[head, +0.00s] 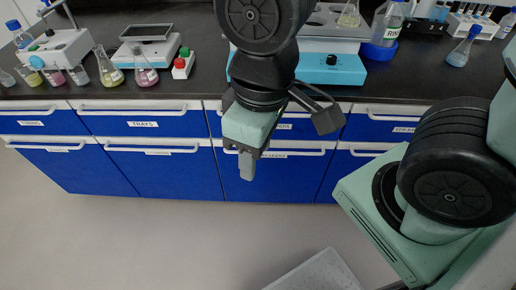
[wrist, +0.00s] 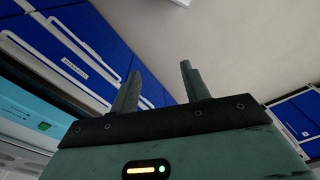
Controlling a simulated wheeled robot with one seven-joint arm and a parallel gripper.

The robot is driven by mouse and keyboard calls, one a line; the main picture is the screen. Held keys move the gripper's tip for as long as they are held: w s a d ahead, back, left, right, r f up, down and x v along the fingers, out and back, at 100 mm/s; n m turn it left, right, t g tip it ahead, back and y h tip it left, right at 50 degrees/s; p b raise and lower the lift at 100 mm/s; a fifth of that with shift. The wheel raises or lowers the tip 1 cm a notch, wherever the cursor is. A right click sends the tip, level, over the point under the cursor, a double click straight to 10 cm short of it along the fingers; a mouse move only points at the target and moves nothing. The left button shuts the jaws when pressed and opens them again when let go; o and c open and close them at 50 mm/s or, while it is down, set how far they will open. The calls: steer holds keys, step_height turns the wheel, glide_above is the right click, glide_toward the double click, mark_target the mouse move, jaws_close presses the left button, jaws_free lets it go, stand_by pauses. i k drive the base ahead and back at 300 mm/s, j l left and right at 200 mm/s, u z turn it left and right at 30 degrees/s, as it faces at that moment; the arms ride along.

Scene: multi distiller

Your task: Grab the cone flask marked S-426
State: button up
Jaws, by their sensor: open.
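Several cone flasks stand on the dark bench top in the head view. One with yellow liquid (head: 108,68) and one with pinkish liquid (head: 144,70) are at the left, and a flask with blue liquid (head: 464,48) is at the right. Another flask (head: 349,14) sits at the top, on the blue-and-white device. Their markings are too small to read, so I cannot tell which is S-426. My gripper (head: 247,166) hangs in front of the drawers, apart from every flask. In the wrist view my gripper (wrist: 160,88) has its two fingers apart with nothing between them.
The dark bench top (head: 205,75) runs across the back, above blue drawers (head: 165,170). A balance (head: 148,50), a white device (head: 50,50), a blue-based device (head: 320,66) and a blue-capped bottle (head: 387,22) stand on it. The grey floor (head: 150,245) in front is clear at left.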

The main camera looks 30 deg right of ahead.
mark_target(459, 57)
steer(key=z, duration=2)
steer(key=i+l+z, duration=0.2)
steer(key=i+z, duration=0.15)
steer(key=i+l+z, duration=0.1)
steer(key=i+z, duration=0.25)
steer(key=i, duration=0.2)
